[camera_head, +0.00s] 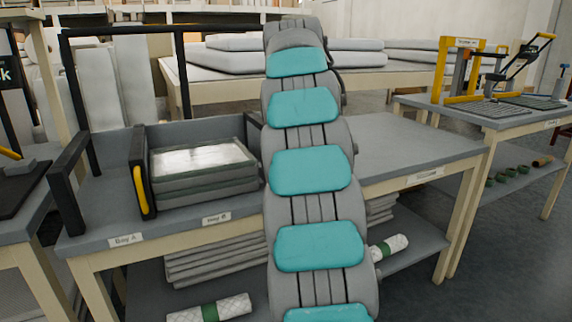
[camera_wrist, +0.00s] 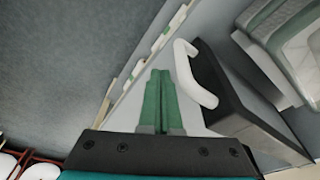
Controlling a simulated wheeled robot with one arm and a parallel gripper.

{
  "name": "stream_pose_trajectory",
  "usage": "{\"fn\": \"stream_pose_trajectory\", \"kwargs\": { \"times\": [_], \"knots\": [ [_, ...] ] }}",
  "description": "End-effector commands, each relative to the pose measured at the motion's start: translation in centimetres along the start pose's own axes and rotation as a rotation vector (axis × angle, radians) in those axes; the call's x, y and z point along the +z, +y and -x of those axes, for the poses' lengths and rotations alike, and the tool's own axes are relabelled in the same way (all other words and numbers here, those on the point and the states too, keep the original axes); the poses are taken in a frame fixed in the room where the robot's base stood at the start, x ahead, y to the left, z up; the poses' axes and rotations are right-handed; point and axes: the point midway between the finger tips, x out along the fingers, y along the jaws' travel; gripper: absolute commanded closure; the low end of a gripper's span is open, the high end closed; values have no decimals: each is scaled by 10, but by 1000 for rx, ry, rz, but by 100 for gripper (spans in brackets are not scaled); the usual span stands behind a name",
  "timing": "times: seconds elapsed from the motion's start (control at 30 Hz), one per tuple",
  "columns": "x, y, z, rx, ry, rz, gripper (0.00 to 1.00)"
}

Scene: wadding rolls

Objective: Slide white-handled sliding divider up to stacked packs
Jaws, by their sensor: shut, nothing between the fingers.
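The white-handled sliding divider is a dark upright panel (camera_wrist: 235,90) with a white loop handle (camera_wrist: 187,75) in the wrist view. My arm hides it in the head view. The stacked packs (camera_head: 202,172) lie on the table in the head view, grey with a pale shiny top. Part of the stack (camera_wrist: 285,45) also shows at upper right in the wrist view, beyond the panel, with a strip of surface between. My gripper (camera_wrist: 160,75) has its green fingers together and empty, just left of the white handle. I cannot tell whether they touch it.
A yellow-handled divider (camera_head: 142,180) stands left of the stack. The table's front edge carries bay labels (camera_head: 217,218). Wrapped rolls (camera_head: 212,308) lie on the lower shelf. The tabletop right of my arm (camera_head: 400,145) is clear. A tool bench (camera_head: 500,115) stands farther right.

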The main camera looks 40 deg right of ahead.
Motion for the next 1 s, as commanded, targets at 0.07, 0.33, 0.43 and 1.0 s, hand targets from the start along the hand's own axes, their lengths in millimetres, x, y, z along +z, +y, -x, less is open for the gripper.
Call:
{"fn": "stream_pose_trajectory", "kwargs": {
  "times": [0.07,0.33,0.43,1.0],
  "knots": [
    [2,-1,0,0,0,1,100],
    [7,-4,1,0,0,0,100],
    [9,-5,2,0,0,-1,100],
    [20,-12,4,0,0,1,100]
  ]
}}
